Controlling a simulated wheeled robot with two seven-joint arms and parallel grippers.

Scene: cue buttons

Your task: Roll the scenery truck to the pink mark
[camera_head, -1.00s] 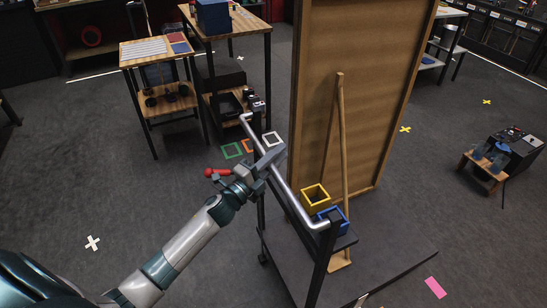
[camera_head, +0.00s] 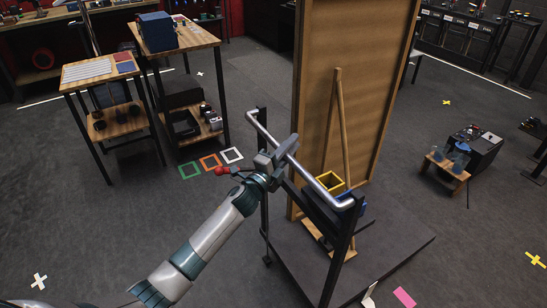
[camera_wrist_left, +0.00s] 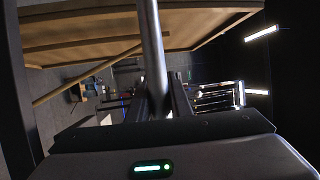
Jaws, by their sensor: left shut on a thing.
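The scenery truck is a dark low wheeled platform (camera_head: 385,245) carrying a tall brown flat (camera_head: 385,90) with a wooden brace. A silver push bar (camera_head: 325,191) on dark posts runs along its near side. My left gripper (camera_head: 278,155) is shut on this bar, near its middle. In the left wrist view the bar (camera_wrist_left: 152,50) runs down between the fingers (camera_wrist_left: 157,105). The pink mark (camera_head: 404,297) lies on the floor at the bottom, just off the platform's near right side. My right gripper is not in view.
A yellow open box (camera_head: 329,181) and a partly hidden blue one sit on the truck behind the bar. Wooden tables (camera_head: 175,38) stand back left. A small bench and dark box (camera_head: 472,150) stand right. Floor around the mark is clear.

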